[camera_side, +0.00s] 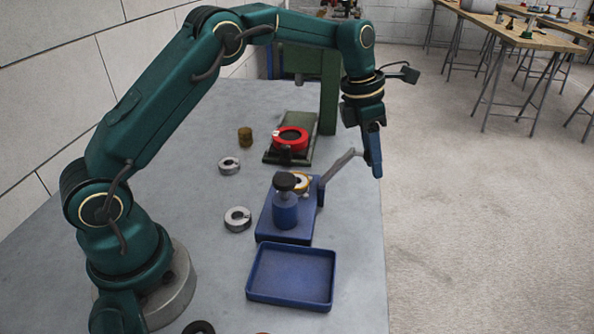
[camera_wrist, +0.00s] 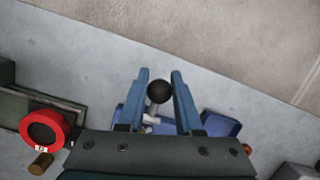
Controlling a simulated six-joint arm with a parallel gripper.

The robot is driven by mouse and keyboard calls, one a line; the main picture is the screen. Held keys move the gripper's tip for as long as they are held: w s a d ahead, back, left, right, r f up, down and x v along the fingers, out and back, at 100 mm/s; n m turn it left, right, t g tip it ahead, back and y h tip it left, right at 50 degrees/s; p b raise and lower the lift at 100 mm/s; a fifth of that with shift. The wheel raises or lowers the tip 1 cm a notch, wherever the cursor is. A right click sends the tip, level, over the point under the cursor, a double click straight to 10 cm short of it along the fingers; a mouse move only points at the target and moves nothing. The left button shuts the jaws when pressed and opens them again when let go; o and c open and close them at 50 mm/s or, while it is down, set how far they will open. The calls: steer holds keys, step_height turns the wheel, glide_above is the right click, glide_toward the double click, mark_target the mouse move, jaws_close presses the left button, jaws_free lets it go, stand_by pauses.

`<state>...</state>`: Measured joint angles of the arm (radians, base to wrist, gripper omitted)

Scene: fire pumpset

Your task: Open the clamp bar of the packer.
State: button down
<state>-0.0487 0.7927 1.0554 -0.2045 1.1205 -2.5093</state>
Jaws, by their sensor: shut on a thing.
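The packer (camera_side: 270,226) is a blue block on the table in the side view, with a blue cylinder (camera_side: 285,212) under a black knob (camera_side: 284,181) and a brass-coloured ring behind it. Its grey clamp bar (camera_side: 338,166) slants up and right from the block's right side. In the wrist view, the bar's black ball end (camera_wrist: 159,91) sits between my two blue fingers. In the side view the fingers hide that end.
A blue tray (camera_side: 290,275) lies in front of the packer. A red ring (camera_side: 291,139) sits on a dark green fixture behind, near a green post (camera_side: 329,95). Two metal rings (camera_side: 238,219) (camera_side: 229,166) and a brass cylinder (camera_side: 245,137) stand to the left.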

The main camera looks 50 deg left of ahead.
steer(key=shift+s+d, duration=0.15)
steer(key=c, duration=0.6)
jaws_free()
steer(key=shift+r, duration=0.3)
steer(key=shift+v, duration=2.3)
